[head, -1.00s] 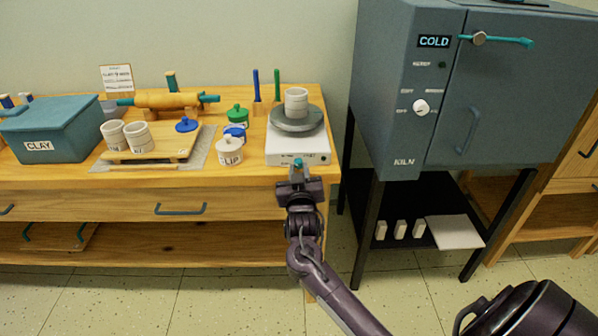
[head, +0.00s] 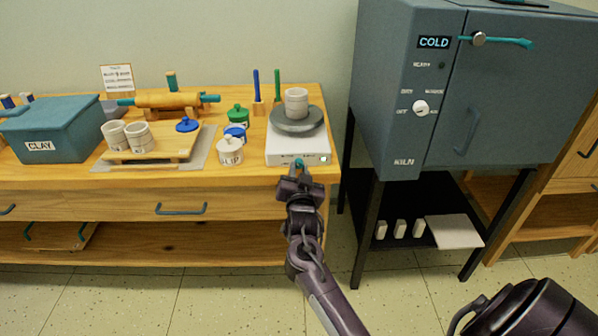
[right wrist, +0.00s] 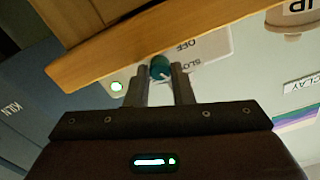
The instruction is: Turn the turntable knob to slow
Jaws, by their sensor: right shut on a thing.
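The turntable (head: 285,157) is a white box at the right end of the wooden bench, with a round grey wheel (head: 297,126) on top. A pale pot (head: 296,102) stands upright on the wheel. Its teal knob (head: 299,163) is on the front face; the right wrist view shows the knob (right wrist: 160,67) beside the letters OFF and SLO. My right gripper (right wrist: 160,88) is shut on the knob, one finger on each side. It hides part of the knob and front labels. A small green light (right wrist: 116,86) glows on the front. My left gripper is out of view.
Left of the turntable stand a white SLIP jar (head: 230,153), a board with pots (head: 180,150) and a teal CLAY box (head: 60,128). A blue-grey kiln (head: 395,120) stands to the right. The bench edge lies close to my right gripper.

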